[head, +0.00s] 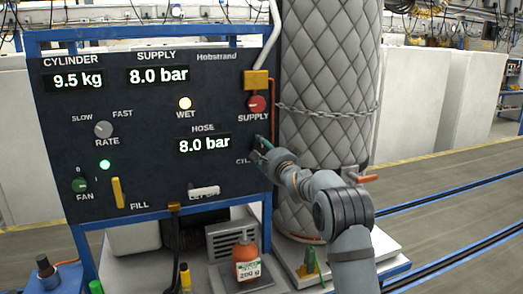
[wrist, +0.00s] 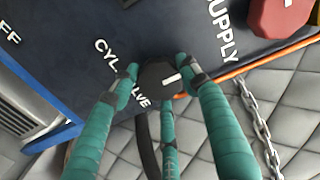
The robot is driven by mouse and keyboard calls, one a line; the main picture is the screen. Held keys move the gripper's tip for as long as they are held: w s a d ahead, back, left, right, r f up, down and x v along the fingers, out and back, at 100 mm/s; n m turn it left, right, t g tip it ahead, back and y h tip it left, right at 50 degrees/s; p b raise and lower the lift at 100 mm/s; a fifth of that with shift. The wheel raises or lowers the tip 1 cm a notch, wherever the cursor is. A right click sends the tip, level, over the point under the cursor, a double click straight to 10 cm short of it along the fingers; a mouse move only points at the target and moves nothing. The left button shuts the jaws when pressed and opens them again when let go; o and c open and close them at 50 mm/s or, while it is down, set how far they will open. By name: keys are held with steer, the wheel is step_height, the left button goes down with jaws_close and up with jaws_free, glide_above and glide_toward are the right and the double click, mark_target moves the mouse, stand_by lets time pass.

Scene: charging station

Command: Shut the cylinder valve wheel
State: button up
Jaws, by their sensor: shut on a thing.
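The cylinder valve wheel (wrist: 156,77) is a dark knob with a white pointer mark, beside the "CYL. VALVE" lettering on the dark panel (head: 150,120). My gripper (wrist: 162,80) has teal fingers closed around the wheel's rim, gripping it. In the head view my gripper (head: 262,146) is at the panel's right edge and hides most of the wheel. The white mark points to the right in the wrist view. The displays read cylinder 9.5 kg, supply 8.0 bar and hose 8.0 bar.
The red supply knob (head: 257,104) sits above my gripper. A grey quilted cylinder (head: 325,75) with a chain (head: 325,110) stands close on the right. A yellow lever (head: 117,192) and a white handle (head: 204,191) are lower on the panel. An orange bottle (head: 246,260) stands below.

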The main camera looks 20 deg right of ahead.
steer(key=shift+s+d+r, duration=0.1)
steer(key=shift+d+r, duration=0.35)
steer(key=o, duration=1)
steer(key=shift+d+f, duration=0.1)
steer(key=shift+f, duration=0.05)
steer(key=shift+o, duration=0.8)
steer(key=shift+f, duration=0.1)
steer(key=shift+s+a+f, duration=0.1)
steer(key=shift+a, duration=0.15)
steer(key=s, duration=1.2)
steer(key=shift+a, duration=0.3)
